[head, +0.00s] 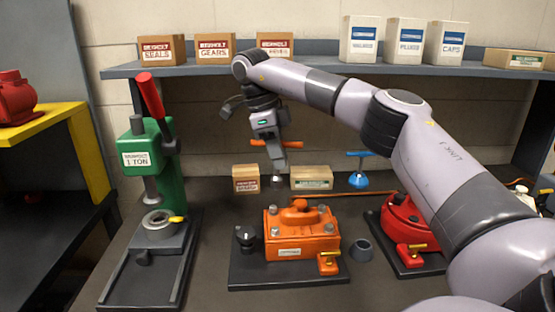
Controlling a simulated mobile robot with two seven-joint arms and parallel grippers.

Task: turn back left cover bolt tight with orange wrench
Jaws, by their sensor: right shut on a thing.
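The orange wrench (290,143) is a T-shaped tool with an orange crossbar and a grey shaft pointing down. My right gripper (275,150) is shut on it and partly hides it. The wrench's lower end is above the back left part of the orange motor (286,245), apart from it in the picture. The motor's cover has a grey bolt at its back left corner (273,210), and other grey bolts show at the other corners. How far the back left bolt is screwed in is too small to tell. My left gripper is not in view.
A blue T-handled tool (358,180) stands behind the motor. A red motor (400,215) is at right, partly behind my arm. A green press (170,170) stands at left. Small boxes (312,178) lie at the back, under a shelf (205,68) with more boxes.

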